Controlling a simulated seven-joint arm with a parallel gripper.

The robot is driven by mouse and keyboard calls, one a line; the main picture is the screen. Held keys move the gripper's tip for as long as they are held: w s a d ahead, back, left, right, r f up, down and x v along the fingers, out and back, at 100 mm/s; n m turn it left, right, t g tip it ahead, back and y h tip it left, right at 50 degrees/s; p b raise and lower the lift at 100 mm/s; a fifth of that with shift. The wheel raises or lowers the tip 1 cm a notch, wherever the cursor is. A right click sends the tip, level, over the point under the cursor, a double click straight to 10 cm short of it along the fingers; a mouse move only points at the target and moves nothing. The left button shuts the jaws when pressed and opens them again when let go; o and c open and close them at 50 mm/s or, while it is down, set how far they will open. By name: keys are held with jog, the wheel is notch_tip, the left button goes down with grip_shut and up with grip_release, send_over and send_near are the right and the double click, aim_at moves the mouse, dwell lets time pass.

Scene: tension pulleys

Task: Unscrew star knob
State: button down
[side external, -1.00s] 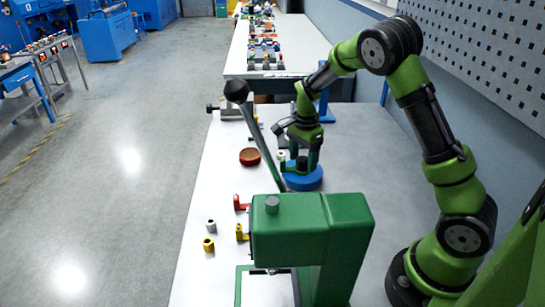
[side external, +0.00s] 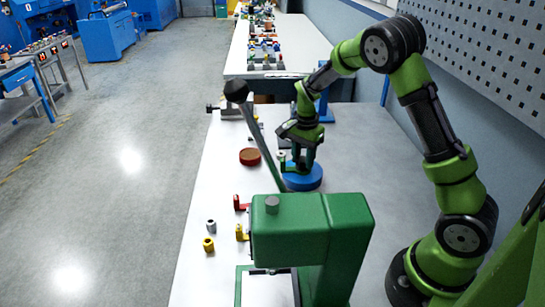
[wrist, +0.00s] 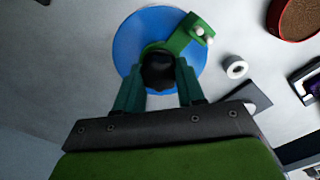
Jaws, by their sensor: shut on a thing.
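The black star knob (wrist: 158,70) sits over the middle of a blue round base (wrist: 130,45). A green bracket (wrist: 183,37) with small white tips reaches from beside the knob toward the upper right. My gripper (wrist: 158,82) has one finger on each side of the knob and is shut on it. In the side external view my gripper (side external: 301,167) points down over the blue base (side external: 304,184), and the knob is hidden by the fingers. The knob's underside and thread cannot be seen.
A green lever press (side external: 310,230) stands in front, its black-tipped lever (side external: 258,135) rising left of my gripper. A red-brown round dish (side external: 250,157) lies left of the base. A white ring (wrist: 235,67) is close by. Small red and yellow parts lie near the table's left edge.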

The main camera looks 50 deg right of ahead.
jog(key=n, duration=0.7)
jog(key=shift+r, duration=0.1)
jog(key=n, duration=0.7)
jog(key=shift+w, duration=0.1)
jog(key=c, duration=0.6)
grip_release()
